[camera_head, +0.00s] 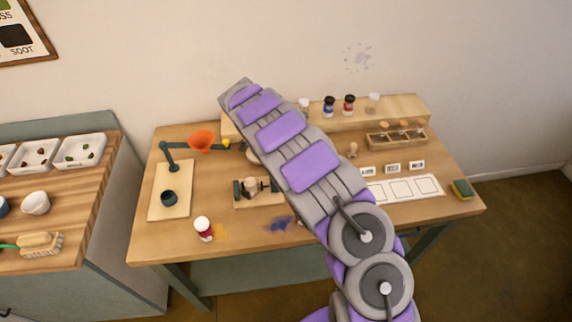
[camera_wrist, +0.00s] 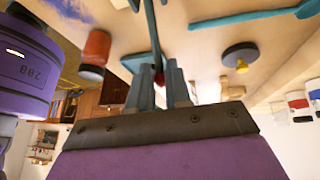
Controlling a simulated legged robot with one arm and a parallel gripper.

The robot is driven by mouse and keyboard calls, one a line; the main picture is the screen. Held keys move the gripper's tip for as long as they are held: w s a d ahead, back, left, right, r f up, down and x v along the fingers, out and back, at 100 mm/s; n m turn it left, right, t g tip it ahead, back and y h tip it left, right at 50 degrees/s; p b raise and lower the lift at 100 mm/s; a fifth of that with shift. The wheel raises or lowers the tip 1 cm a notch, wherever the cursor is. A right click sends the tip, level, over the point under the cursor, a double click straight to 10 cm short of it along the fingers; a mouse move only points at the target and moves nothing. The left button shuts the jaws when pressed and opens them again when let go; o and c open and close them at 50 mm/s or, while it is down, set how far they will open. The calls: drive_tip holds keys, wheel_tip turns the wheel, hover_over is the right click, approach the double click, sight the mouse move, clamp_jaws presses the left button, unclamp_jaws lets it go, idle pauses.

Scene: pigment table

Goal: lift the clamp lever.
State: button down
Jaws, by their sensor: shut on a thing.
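The clamp (camera_head: 257,188), with dark teal end pieces on a wooden base, stands at the middle of the table in the head view, partly beside my arm. In the wrist view a thin teal lever (camera_wrist: 152,35) runs down between the fingertips of my gripper (camera_wrist: 160,80). The two grey-blue fingers are closed around its end, where a bit of red shows between them. My gripper is not visible in the head view, where my arm covers part of the table. The exact lever angle cannot be told.
An orange funnel (camera_head: 202,140) on a teal stand is at the back left. Several jars line the back shelf (camera_head: 405,110). A sponge (camera_head: 461,189) lies at the right edge.

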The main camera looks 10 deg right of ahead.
drive_tip(key=c, duration=1.3)
unclamp_jaws()
drive_tip(key=shift+w+a+f, duration=0.1)
drive_tip(key=shift+w+a, duration=0.05)
drive_tip(key=shift+o, duration=1.2)
drive_tip(key=shift+a, duration=0.1)
drive_tip(key=p+v, duration=0.6)
drive_tip(key=v, duration=1.1)
drive_tip(key=shift+a, duration=0.15)
